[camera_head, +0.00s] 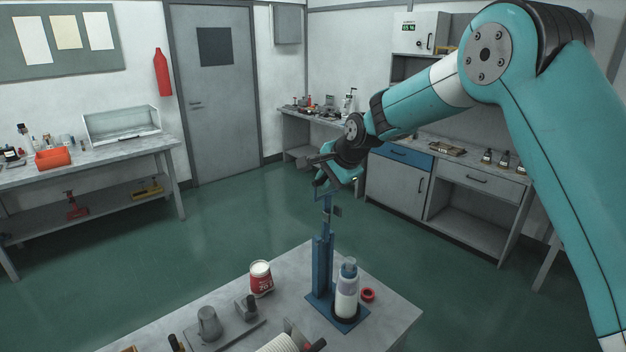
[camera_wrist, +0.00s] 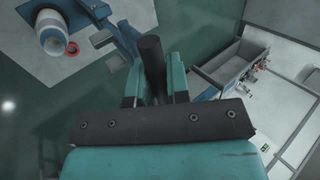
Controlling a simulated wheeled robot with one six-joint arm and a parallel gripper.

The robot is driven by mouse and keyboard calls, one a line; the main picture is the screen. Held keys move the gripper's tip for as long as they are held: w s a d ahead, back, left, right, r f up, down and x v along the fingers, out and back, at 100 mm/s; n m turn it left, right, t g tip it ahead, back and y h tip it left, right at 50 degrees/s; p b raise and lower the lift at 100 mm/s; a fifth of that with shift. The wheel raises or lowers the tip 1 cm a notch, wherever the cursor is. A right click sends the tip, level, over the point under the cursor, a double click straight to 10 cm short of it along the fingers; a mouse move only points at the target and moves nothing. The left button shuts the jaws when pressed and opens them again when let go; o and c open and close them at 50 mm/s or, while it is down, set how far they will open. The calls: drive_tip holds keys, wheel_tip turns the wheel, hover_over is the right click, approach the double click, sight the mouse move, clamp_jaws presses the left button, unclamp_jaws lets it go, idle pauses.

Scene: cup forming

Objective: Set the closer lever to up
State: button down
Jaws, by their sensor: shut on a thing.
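The closer (camera_head: 322,265) is a blue column on a flat blue base at the far corner of the near table. My gripper (camera_head: 322,182) is above the column's top, at the end of my teal arm. In the wrist view, my gripper (camera_wrist: 155,84) has its two teal fingers closed on a dark round handle, the closer lever (camera_wrist: 151,55). Part of the closer (camera_wrist: 126,36) shows beyond the fingers. The lever's angle is hard to tell because my gripper covers its end. A white bottle (camera_head: 347,298) stands upright on the closer's base, in front of the column.
A red ring (camera_head: 368,295) lies right of the bottle. A red-and-white can (camera_head: 261,278) and a grey fixture (camera_head: 209,322) stand left of the closer. Benches line the walls, including one with an orange bin (camera_head: 53,158). The green floor (camera_head: 235,220) behind the table is clear.

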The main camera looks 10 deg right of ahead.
drive_tip(key=shift+w+d+r, duration=0.1)
drive_tip(key=shift+w+r, duration=0.05)
drive_tip(key=shift+w, duration=0.15)
drive_tip(key=c, duration=1.1)
unclamp_jaws()
drive_tip(key=shift+w, duration=0.1)
drive_tip(key=b+v, duration=0.6)
drive_tip(key=v, duration=1.1)
drive_tip(key=shift+r+b, duration=0.2)
drive_tip(key=shift+b, duration=0.2)
drive_tip(key=shift+a, duration=0.25)
